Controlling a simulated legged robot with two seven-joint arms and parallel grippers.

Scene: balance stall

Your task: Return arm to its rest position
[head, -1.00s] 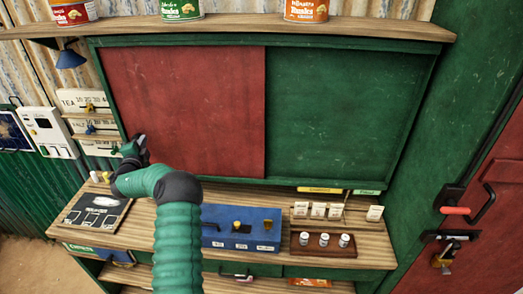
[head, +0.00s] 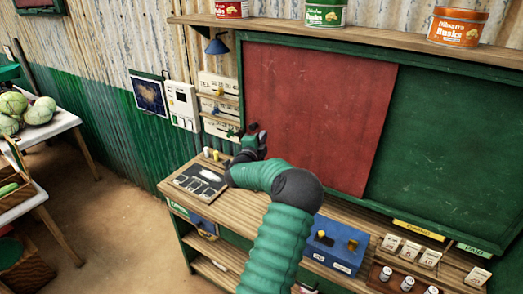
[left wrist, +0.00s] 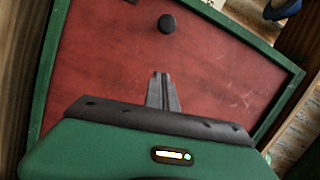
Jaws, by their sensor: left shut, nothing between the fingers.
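My left arm rises from the bottom of the head view, over the counter. Its gripper (head: 253,142) is near the left edge of the red sliding panel (head: 310,110), beside the small tea shelves. In the left wrist view the gripper's fingers (left wrist: 162,78) are together with nothing between them. The red panel (left wrist: 100,50) fills most of that view, with a round dark knob (left wrist: 167,23) just beyond the fingertips. The fingers look apart from the knob. My right gripper is in no view.
The wooden counter (head: 228,193) below holds a dark board (head: 198,182), a blue box (head: 335,243) and small white cards (head: 410,249). Tins (head: 458,27) stand on the upper shelf. A table with cabbages (head: 18,108) stands at the left, with open floor (head: 125,215) between.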

